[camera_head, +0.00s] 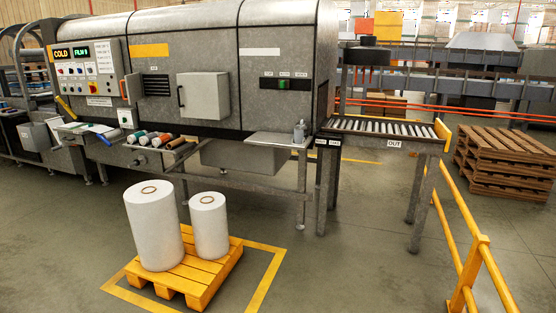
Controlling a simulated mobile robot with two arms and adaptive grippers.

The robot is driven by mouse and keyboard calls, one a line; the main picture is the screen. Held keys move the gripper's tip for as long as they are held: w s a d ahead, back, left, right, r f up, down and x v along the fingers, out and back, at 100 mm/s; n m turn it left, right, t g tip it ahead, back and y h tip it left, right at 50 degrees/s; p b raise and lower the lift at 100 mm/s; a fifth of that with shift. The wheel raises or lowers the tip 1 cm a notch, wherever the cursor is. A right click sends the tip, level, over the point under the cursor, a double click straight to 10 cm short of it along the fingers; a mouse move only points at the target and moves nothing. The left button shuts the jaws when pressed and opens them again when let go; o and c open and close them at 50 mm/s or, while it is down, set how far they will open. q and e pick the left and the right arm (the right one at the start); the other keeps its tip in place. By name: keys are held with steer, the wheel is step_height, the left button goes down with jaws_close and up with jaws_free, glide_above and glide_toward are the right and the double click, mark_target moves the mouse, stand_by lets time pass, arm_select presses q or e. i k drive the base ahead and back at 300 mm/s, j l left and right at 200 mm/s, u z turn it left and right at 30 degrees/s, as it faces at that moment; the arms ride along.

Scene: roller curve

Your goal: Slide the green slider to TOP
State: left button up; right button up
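The green slider (283,84) sits near the middle of a dark horizontal slot plate (268,84) on the right section of the grey machine (216,40). Three small white labels (285,74) stand in a row above the slot. Their lettering is too small to read surely. The slider is below the middle label. Neither of my grippers shows in the head view.
A roller conveyor (380,128) leaves the machine at right, beside a yellow railing (470,225). A small shelf (278,140) with a grey bottle (299,132) juts out below the slider. A yellow pallet (215,268) with two white rolls (152,230) stands on the floor in front.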

mark_target(283, 83)
steer(key=i, duration=2.1)
